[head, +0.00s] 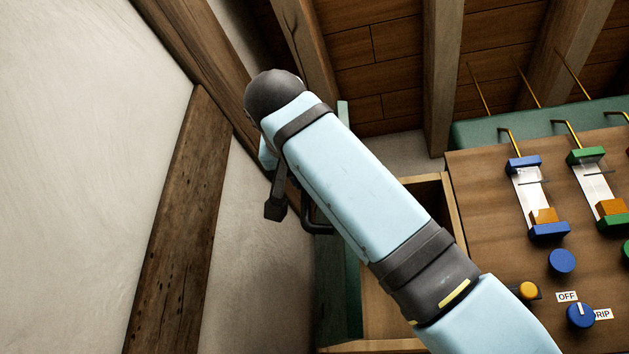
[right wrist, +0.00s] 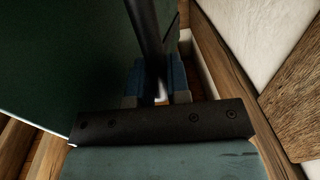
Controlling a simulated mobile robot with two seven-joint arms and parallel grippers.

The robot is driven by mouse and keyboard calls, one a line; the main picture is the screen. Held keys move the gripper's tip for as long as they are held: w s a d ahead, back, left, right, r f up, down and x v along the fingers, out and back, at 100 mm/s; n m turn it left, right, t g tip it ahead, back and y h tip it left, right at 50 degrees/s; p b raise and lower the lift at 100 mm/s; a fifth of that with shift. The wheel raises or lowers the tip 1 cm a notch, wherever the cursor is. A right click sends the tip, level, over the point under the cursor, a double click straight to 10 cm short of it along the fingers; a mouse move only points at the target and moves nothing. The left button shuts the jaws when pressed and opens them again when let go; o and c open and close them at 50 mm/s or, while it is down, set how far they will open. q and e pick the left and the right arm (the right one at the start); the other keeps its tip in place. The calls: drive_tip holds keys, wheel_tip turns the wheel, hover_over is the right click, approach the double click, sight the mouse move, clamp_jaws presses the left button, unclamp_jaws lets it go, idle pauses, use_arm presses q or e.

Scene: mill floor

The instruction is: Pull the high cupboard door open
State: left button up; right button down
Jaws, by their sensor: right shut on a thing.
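The green cupboard door (head: 338,285) stands open in the head view, seen nearly edge-on. Its wooden cupboard frame (head: 449,205) and part of the inside show to the right of it. A dark bar handle (head: 316,228) sticks out from the door's left side. In the right wrist view the handle (right wrist: 147,40) runs between the blue fingers of my right gripper (right wrist: 155,92), which is shut on it. The door's dark green face (right wrist: 65,60) fills the left of that view. In the head view my right arm hides much of the door and the fingers. My left gripper is not in view.
A pale wall (head: 150,130) with a dark wooden plank (head: 185,230) stands close to the left of the door. A wooden panel (head: 480,235) with sliders and knobs is at the right. Wooden beams (head: 442,70) cross overhead.

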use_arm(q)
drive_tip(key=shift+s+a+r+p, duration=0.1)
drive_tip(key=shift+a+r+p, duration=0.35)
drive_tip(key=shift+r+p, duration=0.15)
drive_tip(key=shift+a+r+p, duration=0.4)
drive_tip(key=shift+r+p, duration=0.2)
use_arm(e)
drive_tip(key=a+m+h, duration=0.1)
drive_tip(key=a+m+g+h, duration=0.1)
drive_tip(key=a+h, duration=0.1)
drive_tip(key=w+a+m+h, duration=0.1)
drive_tip(key=a, duration=0.1)
drive_tip(key=shift+a+r, duration=0.1)
drive_tip(key=shift+a, duration=0.05)
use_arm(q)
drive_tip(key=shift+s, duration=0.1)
use_arm(e)
drive_tip(key=c, duration=1.1)
unclamp_jaws()
drive_tip(key=shift+w, duration=0.15)
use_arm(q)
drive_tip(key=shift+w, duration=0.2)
